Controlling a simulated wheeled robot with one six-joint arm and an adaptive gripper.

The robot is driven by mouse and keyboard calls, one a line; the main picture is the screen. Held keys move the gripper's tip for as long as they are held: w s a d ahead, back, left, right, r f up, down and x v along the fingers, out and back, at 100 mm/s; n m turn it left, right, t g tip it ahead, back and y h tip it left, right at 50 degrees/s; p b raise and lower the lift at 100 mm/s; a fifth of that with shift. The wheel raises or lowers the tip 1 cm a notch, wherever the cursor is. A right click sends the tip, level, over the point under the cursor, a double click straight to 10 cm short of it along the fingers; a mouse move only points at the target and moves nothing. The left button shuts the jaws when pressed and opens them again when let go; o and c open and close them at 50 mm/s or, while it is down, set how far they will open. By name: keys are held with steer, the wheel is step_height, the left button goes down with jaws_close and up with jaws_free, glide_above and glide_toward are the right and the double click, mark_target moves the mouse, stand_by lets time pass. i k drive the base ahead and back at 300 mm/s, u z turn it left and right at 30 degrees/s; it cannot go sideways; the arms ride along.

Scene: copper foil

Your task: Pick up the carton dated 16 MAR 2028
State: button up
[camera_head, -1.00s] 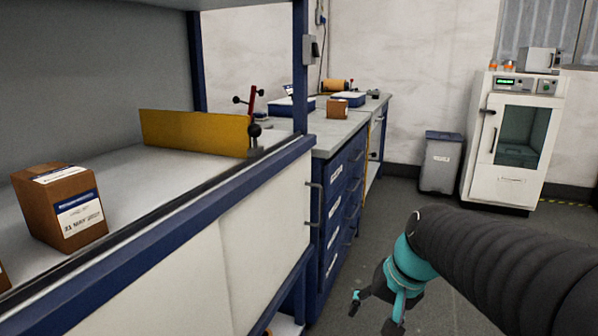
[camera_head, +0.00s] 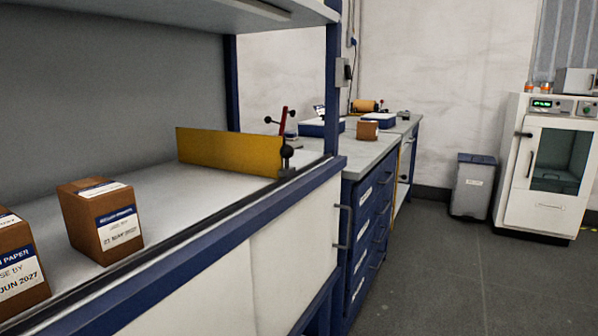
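A third small brown carton (camera_head: 367,131) stands on the far counter, with no date legible. I cannot see "16 MAR 2028" on any of them. My gripper is out of view.
A yellow panel (camera_head: 228,153) stands across the bench beyond the cartons. A blue drawer cabinet (camera_head: 368,222) adjoins the bench. A grey bin (camera_head: 472,186) and a white oven (camera_head: 546,165) stand at the back right. The grey floor (camera_head: 450,275) between is clear.

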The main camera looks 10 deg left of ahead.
mark_target(365, 130)
steer(key=z, duration=0.8)
steer(key=i, duration=3.25)
steer(key=u, duration=0.8)
